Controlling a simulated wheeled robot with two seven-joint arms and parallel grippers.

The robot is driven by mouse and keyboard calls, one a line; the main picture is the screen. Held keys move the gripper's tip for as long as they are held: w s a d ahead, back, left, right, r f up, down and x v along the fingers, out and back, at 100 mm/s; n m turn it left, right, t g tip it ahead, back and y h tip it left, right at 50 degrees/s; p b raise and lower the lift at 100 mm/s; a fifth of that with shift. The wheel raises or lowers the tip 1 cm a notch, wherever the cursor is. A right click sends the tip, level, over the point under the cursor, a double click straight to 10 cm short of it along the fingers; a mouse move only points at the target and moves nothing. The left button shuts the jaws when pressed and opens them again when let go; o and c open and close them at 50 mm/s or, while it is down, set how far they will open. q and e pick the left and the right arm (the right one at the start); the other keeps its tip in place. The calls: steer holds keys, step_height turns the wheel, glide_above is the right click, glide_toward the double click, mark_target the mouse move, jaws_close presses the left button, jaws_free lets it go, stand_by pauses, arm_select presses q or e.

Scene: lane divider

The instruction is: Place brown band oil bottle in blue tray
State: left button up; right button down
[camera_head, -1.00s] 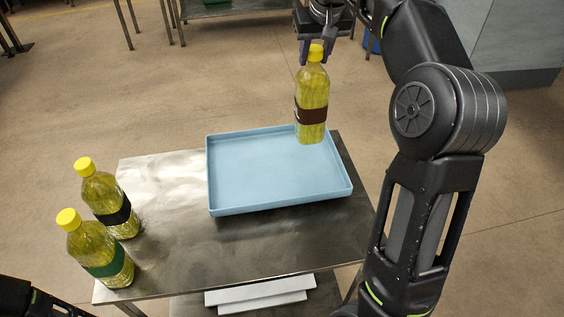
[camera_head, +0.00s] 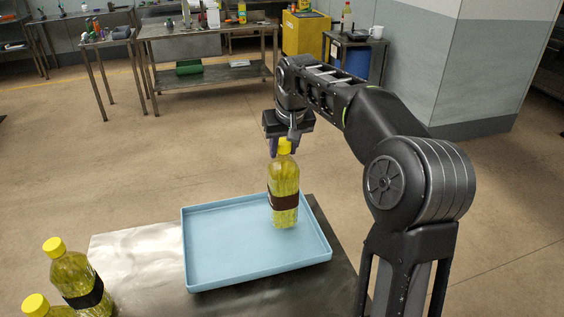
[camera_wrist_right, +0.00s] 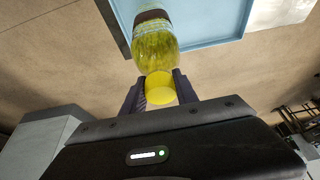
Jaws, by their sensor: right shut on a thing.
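The brown band oil bottle (camera_head: 284,184) has yellow oil, a yellow cap and a dark brown band. My right gripper (camera_head: 284,147) is shut on its cap from above, and the bottle hangs upright. Its base shows against the far right part of the blue tray (camera_head: 225,272); whether it touches the floor of the tray I cannot tell. In the right wrist view the cap (camera_wrist_right: 160,88) sits between the fingertips, with the tray (camera_wrist_right: 207,22) beyond the bottle. The rest of the tray is empty. My left gripper is not in view.
The tray lies on a metal table (camera_head: 130,262). A black band bottle (camera_head: 76,280) and another yellow-capped bottle (camera_head: 42,306), cut off by the frame, stand at its left. A workbench (camera_head: 205,85) and yellow cabinet (camera_head: 305,33) are far behind.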

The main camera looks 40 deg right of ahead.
steer(key=shift+f, duration=1.75)
steer(key=shift+f, duration=0.2)
steer(key=c, duration=0.9)
jaws_free()
steer(key=shift+c, duration=0.2)
steer(key=shift+r, duration=0.15)
steer(key=v, duration=1.2)
steer(key=shift+b, duration=0.35)
